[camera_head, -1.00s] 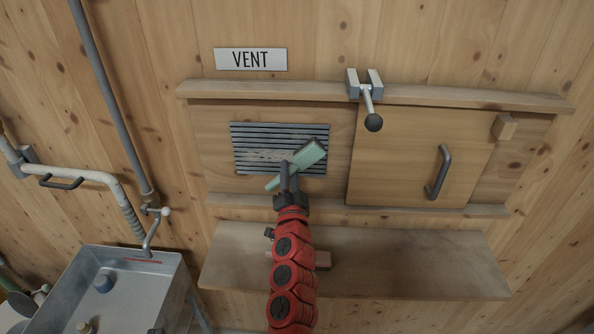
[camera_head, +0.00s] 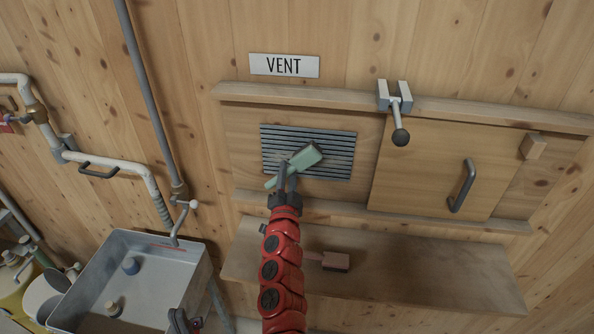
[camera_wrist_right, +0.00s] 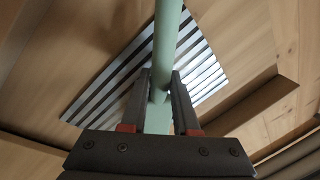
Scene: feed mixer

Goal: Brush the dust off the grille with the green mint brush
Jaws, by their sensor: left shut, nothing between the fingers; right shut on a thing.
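The slatted grille (camera_head: 338,152) is set in the wooden wall panel under the VENT sign. My right gripper (camera_head: 284,180) is shut on the green mint brush (camera_head: 305,157) and holds it in front of the grille, hiding its middle. I cannot tell whether the brush touches the slats. The right wrist view shows the brush's pale green handle (camera_wrist_right: 167,45) between the fingers (camera_wrist_right: 161,100), with the slats behind. No clear pale dust patch shows on the uncovered slats. My left gripper (camera_head: 183,321) is shut and empty at the bottom edge, by the metal sink.
A reddish-brown brush (camera_head: 334,261) lies on the wooden shelf (camera_head: 430,272) below. Right of the grille are a sliding panel (camera_head: 425,165) with a dark handle and a clamp (camera_head: 396,105) above. The metal sink (camera_head: 190,270) and pipes are at left.

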